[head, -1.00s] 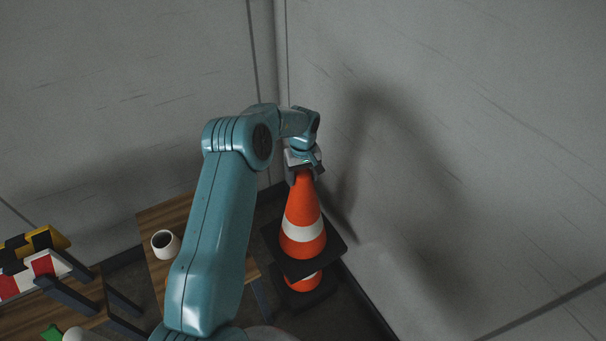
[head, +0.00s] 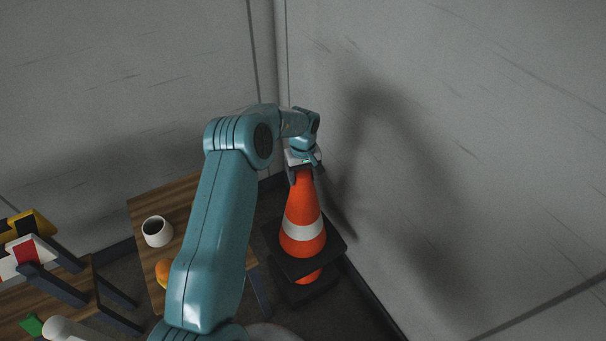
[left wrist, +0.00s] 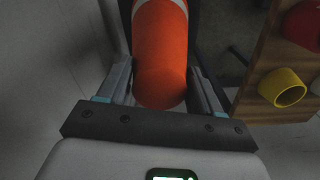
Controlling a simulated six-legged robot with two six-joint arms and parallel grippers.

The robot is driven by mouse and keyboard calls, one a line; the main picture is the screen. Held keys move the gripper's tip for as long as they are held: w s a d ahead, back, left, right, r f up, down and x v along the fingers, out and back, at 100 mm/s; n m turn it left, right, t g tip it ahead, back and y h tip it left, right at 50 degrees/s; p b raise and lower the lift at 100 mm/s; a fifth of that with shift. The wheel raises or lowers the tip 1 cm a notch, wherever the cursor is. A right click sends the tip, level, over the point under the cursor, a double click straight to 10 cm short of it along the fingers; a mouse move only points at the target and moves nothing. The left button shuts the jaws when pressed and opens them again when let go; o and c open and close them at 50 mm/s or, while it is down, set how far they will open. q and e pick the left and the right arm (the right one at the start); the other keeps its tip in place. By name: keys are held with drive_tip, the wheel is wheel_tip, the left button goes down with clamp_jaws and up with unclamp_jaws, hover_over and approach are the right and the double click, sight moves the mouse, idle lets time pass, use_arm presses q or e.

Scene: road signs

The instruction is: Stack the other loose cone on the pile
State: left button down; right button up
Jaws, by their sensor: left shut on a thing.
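An orange cone with a white band and a black square base (head: 303,215) hangs upright from my left gripper (head: 303,168). The gripper is shut on the cone's tip. In the left wrist view, the cone (left wrist: 160,50) sits between the two fingers of my left gripper (left wrist: 162,92). Below the held cone, part of another orange cone (head: 308,278) shows, with its dark base under it. The held cone's base hides most of that lower cone, so I cannot tell whether the two touch. My right gripper is not in view.
A wooden table (head: 150,215) left of the cones bears a white mug (head: 157,231) and an orange item (head: 163,272). Walls (head: 430,150) close in behind and right. The wrist view shows a yellow cup (left wrist: 282,88).

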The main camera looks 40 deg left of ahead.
sight(303, 202)
use_arm(q)
wheel_tip(303, 202, down, 2)
drive_tip(key=shift+w+f+b, duration=0.1)
drive_tip(key=shift+f+b, duration=0.15)
drive_tip(key=shift+b, duration=0.65)
drive_tip(key=shift+f+b, duration=1.45)
drive_tip(key=shift+f, duration=1.6)
drive_tip(key=shift+f+b, duration=4.95)
drive_tip(key=shift+f, duration=2.45)
drive_tip(key=shift+c, duration=0.5)
unclamp_jaws()
drive_tip(key=shift+f, duration=0.1)
wheel_tip(303, 202, up, 17)
drive_tip(key=shift+f+p, duration=0.2)
drive_tip(key=shift+p, duration=0.6)
